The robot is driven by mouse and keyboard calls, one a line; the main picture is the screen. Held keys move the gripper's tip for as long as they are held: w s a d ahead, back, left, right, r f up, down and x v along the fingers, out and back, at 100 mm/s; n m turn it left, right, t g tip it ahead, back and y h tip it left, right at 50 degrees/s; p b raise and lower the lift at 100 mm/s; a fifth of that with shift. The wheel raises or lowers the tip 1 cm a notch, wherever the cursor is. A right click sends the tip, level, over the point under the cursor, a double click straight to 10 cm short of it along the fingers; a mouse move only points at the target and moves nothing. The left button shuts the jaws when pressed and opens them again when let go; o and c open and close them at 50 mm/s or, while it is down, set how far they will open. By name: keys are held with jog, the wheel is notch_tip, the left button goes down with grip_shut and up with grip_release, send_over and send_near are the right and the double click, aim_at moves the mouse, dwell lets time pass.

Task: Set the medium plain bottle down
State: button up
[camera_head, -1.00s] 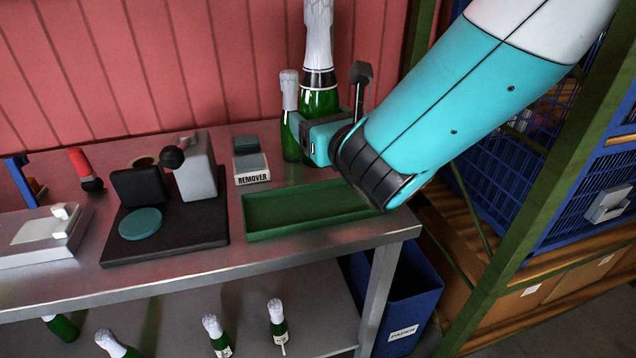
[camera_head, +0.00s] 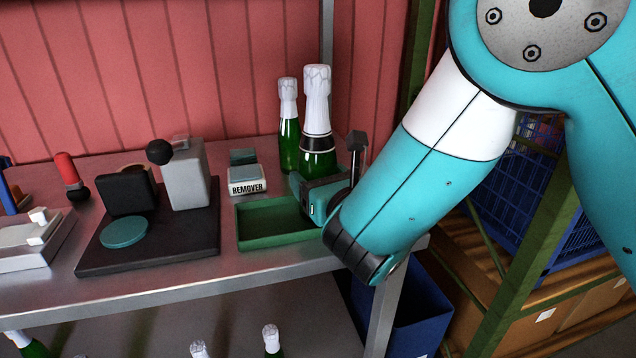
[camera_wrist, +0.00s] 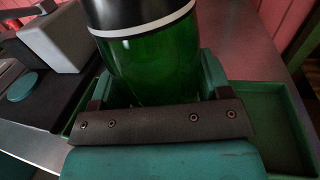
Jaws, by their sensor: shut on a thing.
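The medium plain bottle (camera_head: 318,158) is green glass with white foil on top and a black band at the neck. It stands upright in my gripper (camera_head: 320,188), which is shut around its body. The wrist view also shows the bottle (camera_wrist: 155,65) between the fingers. The green tray (camera_head: 262,241) lies on the bench at the gripper, and the wrist view shows it (camera_wrist: 275,115) on both sides of the bottle. The bottle's base is hidden by the gripper, so I cannot tell whether it touches the tray.
A slimmer foil-topped green bottle (camera_head: 289,137) stands close behind, to the left. A box marked REMOVER (camera_head: 247,187) and a dark-based device (camera_head: 150,256) stand to the left. A blue bin (camera_head: 418,315) is below the bench's right end. More bottles are on the lower shelf.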

jog(key=shift+r, duration=0.1)
jog(key=o, duration=1.6)
jog(key=shift+f, duration=0.2)
jog(key=shift+o, duration=0.2)
jog(key=shift+r, duration=0.3)
jog(key=b+v, duration=0.6)
jog(key=v, duration=0.1)
jog(key=b+v, duration=0.3)
jog(key=shift+s+d+f, duration=0.1)
jog(key=shift+d+f, duration=0.05)
jog(key=shift+f, duration=0.2)
jog(key=shift+b+v, duration=0.9)
jog(key=shift+b, duration=0.65)
